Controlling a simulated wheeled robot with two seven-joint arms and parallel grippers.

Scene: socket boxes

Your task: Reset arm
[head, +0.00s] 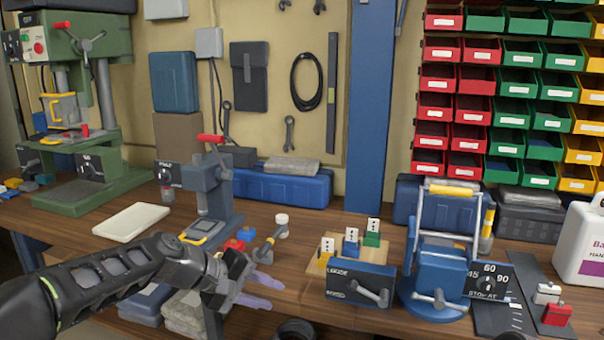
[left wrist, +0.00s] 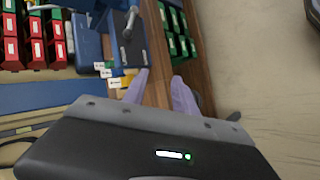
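My left gripper (head: 274,294) reaches in from the lower left of the head view, in front of the workbench's front edge. Its two pale purple fingers are apart with nothing between them. The left wrist view also shows the open, empty fingers of the left gripper (left wrist: 160,78) over the bench edge. To its right stand a yellow block (head: 326,254), a blue block (head: 351,244) and a green block (head: 372,236), each with a white socket label. They are on a light wooden board (head: 312,268). My right gripper is not in view.
A grey-blue press with a red handle (head: 210,180) stands behind my left gripper. A blue machine with an angle scale (head: 442,270) and a dark box with a lever (head: 360,285) stand right. A white tray (head: 130,222) lies left. Red, green and yellow bins (head: 480,80) fill the back right.

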